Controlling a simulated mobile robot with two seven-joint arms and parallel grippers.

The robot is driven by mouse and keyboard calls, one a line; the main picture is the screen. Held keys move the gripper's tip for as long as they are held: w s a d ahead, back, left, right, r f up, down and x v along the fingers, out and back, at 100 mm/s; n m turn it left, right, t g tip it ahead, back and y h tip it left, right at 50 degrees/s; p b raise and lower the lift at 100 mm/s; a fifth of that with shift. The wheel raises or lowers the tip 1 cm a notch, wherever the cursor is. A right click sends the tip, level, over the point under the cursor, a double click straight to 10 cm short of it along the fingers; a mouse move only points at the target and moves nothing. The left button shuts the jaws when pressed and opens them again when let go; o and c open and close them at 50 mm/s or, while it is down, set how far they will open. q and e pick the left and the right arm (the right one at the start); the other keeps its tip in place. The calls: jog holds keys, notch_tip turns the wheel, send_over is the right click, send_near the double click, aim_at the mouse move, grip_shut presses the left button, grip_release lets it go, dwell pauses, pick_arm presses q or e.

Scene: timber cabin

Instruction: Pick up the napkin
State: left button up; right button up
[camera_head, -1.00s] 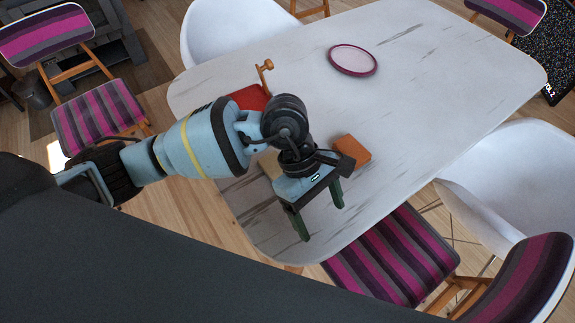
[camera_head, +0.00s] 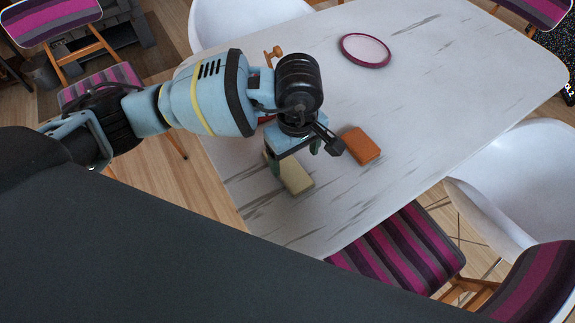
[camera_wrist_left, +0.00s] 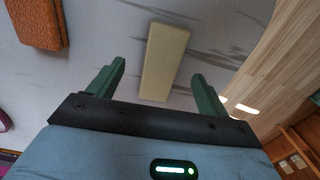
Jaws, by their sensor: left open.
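A pale yellow, flat rectangular piece (camera_head: 298,179), which looks like the folded napkin, lies on the white table near its left front edge. In the left wrist view the pale yellow piece (camera_wrist_left: 164,62) lies between the lines of the two fingers, ahead of their tips. My left gripper (camera_head: 294,160) is open and empty, its green fingers pointing down just behind the piece and partly covering its far end. The left wrist view shows both fingers (camera_wrist_left: 159,72) apart with nothing between them. My right gripper is not in view.
An orange-brown textured block (camera_head: 361,146) lies just right of the gripper; it also shows in the left wrist view (camera_wrist_left: 36,22). A pink-rimmed plate (camera_head: 366,50) is farther back. A red object with a wooden handle (camera_head: 273,54) is mostly hidden behind my arm. Chairs surround the table.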

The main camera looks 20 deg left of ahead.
aim_at(292, 171)
pick_arm(q)
jog(key=f, duration=0.4)
jog(key=shift+a+f, duration=0.1)
jog(key=shift+a, duration=0.25)
jog(key=shift+f, duration=0.45)
jog(key=c, duration=1.1)
jog(key=shift+o, duration=0.2)
jog(key=shift+r, duration=0.1)
jog(key=shift+r, duration=0.8)
jog(key=shift+s+d+r, duration=0.1)
jog(key=shift+d+r, duration=0.15)
jog(key=shift+r, duration=0.2)
jog(key=shift+s+d+r, duration=0.1)
jog(key=shift+d+r, duration=0.1)
jog(key=shift+r, duration=0.25)
jog(key=s+d, duration=0.1)
jog(key=d, duration=0.3)
jog(key=s+d+b, duration=0.1)
jog(key=d, duration=0.4)
jog(key=s+d+r+b, duration=0.1)
jog(key=d, duration=0.3)
jog(key=shift+s+d+r, duration=0.1)
jog(key=shift+s+d, duration=0.05)
jog(key=shift+d, duration=0.05)
jog(key=shift+s+d+r, duration=0.1)
jog(key=shift+s+d, duration=0.1)
jog(key=shift+d, duration=0.4)
